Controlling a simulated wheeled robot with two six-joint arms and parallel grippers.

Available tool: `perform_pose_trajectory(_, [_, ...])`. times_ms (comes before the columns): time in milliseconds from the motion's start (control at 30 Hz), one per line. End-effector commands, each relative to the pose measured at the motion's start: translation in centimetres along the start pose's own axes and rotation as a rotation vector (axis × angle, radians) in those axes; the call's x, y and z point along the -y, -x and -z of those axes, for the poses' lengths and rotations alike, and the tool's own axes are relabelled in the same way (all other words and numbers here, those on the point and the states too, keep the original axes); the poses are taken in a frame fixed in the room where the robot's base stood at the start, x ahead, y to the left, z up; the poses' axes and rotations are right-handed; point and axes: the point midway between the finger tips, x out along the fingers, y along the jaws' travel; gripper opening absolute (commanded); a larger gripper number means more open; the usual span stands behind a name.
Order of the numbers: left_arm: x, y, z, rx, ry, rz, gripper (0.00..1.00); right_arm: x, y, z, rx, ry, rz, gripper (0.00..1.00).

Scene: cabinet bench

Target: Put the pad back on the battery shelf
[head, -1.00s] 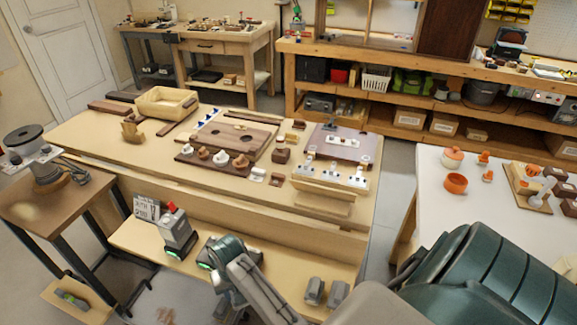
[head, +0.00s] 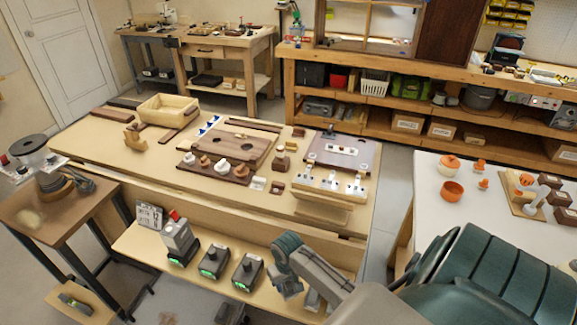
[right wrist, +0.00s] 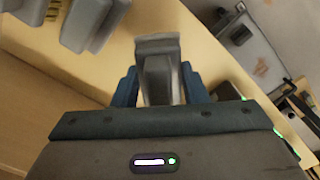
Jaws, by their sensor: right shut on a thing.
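My right gripper (right wrist: 158,88) is shut on a grey block (right wrist: 160,62), seen in the right wrist view. Its blue fingers stand on either side of it; I cannot tell whether this block is the pad. My left gripper is not in view.
Other grey blocks (right wrist: 90,22) are close to the held one. The workbench (head: 100,150) rises behind the shelf.

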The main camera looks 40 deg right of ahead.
Motion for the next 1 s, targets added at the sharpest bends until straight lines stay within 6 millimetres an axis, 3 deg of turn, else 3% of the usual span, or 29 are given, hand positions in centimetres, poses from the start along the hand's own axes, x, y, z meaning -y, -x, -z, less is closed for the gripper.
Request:
perform_pose_trajectory(33, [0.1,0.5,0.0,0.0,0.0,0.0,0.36,-1.0,0.2,0.0,0.002,0.0,-0.005,0.18])
perform_pose_trajectory(267, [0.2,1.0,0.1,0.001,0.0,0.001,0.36,-0.6,-3.2,0.0,0.002,0.0,-0.001,0.18])
perform_pose_trajectory(633, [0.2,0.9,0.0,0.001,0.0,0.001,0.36,-0.5,-3.7,0.0,0.0,0.0,-0.001,0.18])
perform_pose_trajectory(667, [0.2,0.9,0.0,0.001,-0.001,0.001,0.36,-0.6,-3.8,0.0,0.001,0.001,-0.001,0.41])
perform_pose_trajectory(767, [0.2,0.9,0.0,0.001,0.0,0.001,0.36,-0.5,-3.7,0.0,0.0,0.001,-0.001,0.61])
perform_pose_trajectory(1000, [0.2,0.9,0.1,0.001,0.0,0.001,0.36,-0.6,-3.7,0.0,0.0,0.0,-0.001,0.61])
